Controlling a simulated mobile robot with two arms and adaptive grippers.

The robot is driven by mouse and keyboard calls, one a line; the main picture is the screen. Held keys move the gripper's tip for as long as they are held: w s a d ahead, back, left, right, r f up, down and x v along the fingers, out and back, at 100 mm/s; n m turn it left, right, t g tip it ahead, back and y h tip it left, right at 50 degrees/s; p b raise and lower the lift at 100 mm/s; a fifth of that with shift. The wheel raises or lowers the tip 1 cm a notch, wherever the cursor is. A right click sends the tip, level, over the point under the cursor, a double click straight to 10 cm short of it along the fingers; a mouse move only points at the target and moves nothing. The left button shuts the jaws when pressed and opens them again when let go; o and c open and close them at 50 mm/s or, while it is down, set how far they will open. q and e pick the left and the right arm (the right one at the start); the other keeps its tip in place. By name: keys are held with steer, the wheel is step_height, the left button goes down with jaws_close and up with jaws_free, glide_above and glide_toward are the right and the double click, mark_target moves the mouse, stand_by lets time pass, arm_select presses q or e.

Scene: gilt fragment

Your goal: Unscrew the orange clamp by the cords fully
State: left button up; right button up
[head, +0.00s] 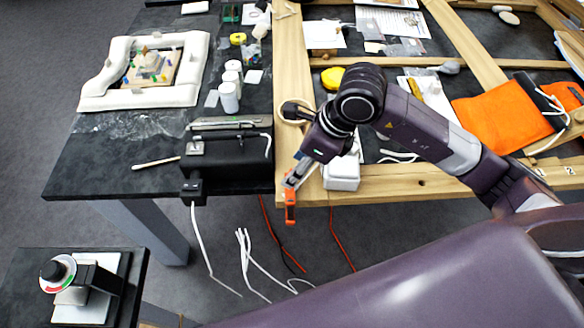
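The orange clamp (290,208) is at the front edge of the wooden frame, near the corner where the frame meets the dark table. Its lower part hangs below the edge, close to the red and white cords. My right arm comes in from the right, and its gripper (295,178) points down at the clamp's upper end. The gripper overlaps the clamp in the picture. The fingers are small and partly hidden, so I cannot tell whether they are closed on it. My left gripper is not in view.
Red cords (333,240) and white cords (250,262) hang or lie below the edge. A black box (232,152) stands left of the clamp, and a white block (342,175) sits right of it. An orange cloth (500,118) lies farther right on the frame.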

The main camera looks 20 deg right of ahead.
steer(key=shift+x, duration=1.5)
steer(key=shift+c, duration=0.7)
steer(key=c, duration=1)
steer(key=shift+f, duration=0.1)
steer(key=n+b, duration=0.1)
steer(key=b, duration=0.1)
steer(key=n+g+b, duration=0.1)
steer(key=n+b, duration=0.1)
steer(key=b, duration=0.1)
steer(key=shift+w+f+n+y, duration=0.2)
steer(key=shift+n+y, duration=0.1)
steer(key=shift+y, duration=0.1)
steer(key=shift+r+n+b, duration=0.2)
steer(key=shift+n+b, duration=0.25)
steer(key=shift+n, duration=0.05)
steer(key=shift+s+r+g, duration=0.1)
steer(key=shift+r+g, duration=0.05)
steer(key=shift+g, duration=0.15)
